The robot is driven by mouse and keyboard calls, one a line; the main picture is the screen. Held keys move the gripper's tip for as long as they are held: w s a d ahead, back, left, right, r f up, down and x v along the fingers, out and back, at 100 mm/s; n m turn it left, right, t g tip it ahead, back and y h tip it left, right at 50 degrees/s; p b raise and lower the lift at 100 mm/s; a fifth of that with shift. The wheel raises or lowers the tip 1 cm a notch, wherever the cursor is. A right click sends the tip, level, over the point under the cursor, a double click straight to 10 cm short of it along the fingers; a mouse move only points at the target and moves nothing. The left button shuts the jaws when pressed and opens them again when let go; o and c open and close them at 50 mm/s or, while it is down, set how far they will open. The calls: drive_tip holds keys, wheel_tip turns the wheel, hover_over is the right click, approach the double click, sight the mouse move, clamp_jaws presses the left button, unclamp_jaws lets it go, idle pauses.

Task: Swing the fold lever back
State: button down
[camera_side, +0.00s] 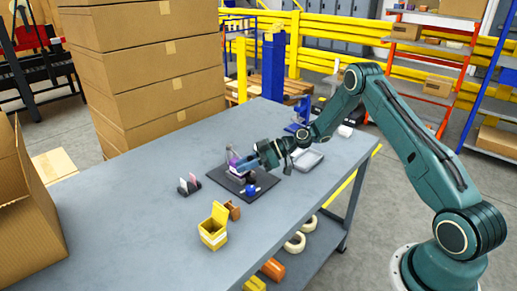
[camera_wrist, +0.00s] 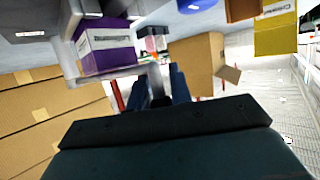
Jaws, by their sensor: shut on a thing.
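The folder gluer stands on a dark mat (camera_side: 215,173) on the grey table. A purple carton (camera_side: 233,159) with a white label sits in it; it also shows large at the upper left of the wrist view (camera_wrist: 107,50). The fold lever appears as a pale grey bar (camera_wrist: 154,72) beside the carton, partly hidden by my fingers. My gripper (camera_side: 247,163) reaches in from the right, low over the mat. Its two blue fingers (camera_wrist: 159,85) are shut on the lever in the wrist view. The exact contact and the lever's angle are hard to tell.
A yellow open box (camera_side: 213,232) and a small brown item (camera_side: 233,210) stand in front of the mat. A small card holder (camera_side: 189,185) is to its left, a grey tray (camera_side: 309,160) to its right. A large open carton (camera_side: 30,210) fills the left edge. The table between is clear.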

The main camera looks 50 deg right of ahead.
drive_tip(key=shift+s+d+r+n+g+y, duration=0.1)
drive_tip(key=shift+s+d+n+g+y, duration=0.1)
drive_tip(key=shift+d+n+g+y, duration=0.45)
drive_tip(key=shift+s+d+n+g+y, duration=0.15)
drive_tip(key=shift+d+n+g+y, duration=0.1)
drive_tip(key=shift+d+n+g, duration=0.75)
drive_tip(key=shift+d+m+t, duration=0.2)
drive_tip(key=shift+m+t, duration=0.05)
drive_tip(key=c, duration=1.3)
unclamp_jaws()
drive_tip(key=shift+s, duration=0.1)
drive_tip(key=v, duration=0.7)
drive_tip(key=shift+d, duration=0.15)
drive_tip(key=shift+r, duration=0.1)
